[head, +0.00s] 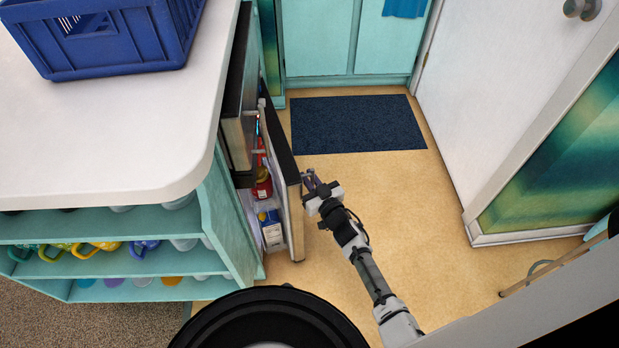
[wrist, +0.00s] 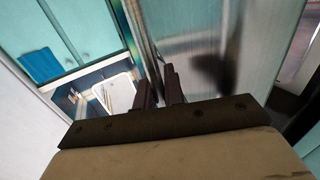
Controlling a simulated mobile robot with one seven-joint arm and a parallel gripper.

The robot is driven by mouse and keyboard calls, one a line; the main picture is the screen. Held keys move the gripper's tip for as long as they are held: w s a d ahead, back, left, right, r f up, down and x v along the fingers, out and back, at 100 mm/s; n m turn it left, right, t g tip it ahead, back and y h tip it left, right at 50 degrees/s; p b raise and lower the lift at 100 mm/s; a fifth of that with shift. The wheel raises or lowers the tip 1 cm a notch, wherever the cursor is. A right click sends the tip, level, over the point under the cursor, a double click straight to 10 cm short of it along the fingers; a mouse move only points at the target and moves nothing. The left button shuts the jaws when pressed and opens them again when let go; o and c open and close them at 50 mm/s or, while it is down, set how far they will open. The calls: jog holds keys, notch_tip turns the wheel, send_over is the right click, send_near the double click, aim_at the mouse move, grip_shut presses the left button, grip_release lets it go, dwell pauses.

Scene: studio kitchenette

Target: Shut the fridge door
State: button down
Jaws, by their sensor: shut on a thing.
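The fridge door (head: 297,222) stands open from the fridge under the counter, with its dark top edge facing up. Food packages (head: 271,228) and red bottles (head: 262,185) show on its inner side. In the wrist view the door's brushed metal face (wrist: 215,35) fills the upper middle, with a blurred dark reflection. My gripper (head: 309,181) is at the door's outer side, near its front end. It is shut on the door, and its fingers (wrist: 161,93) meet at a narrow part there. I cannot tell whether that is a handle or the edge.
A blue crate (head: 110,45) stands on the white counter (head: 110,150). Shelves with colourful mugs (head: 98,247) are below it. A dark blue mat (head: 355,123) lies on the floor beyond the door. Floor right of my arm is clear up to the white door (head: 500,90).

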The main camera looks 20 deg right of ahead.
jog(key=a+p, duration=0.1)
jog(key=a, duration=0.4)
jog(key=a+p, duration=0.1)
jog(key=a, duration=0.5)
jog(key=shift+w+a, duration=0.2)
jog(key=shift+a, duration=0.05)
jog(key=c, duration=1.8)
grip_release()
jog(key=shift+a, duration=0.1)
jog(key=shift+o, duration=0.2)
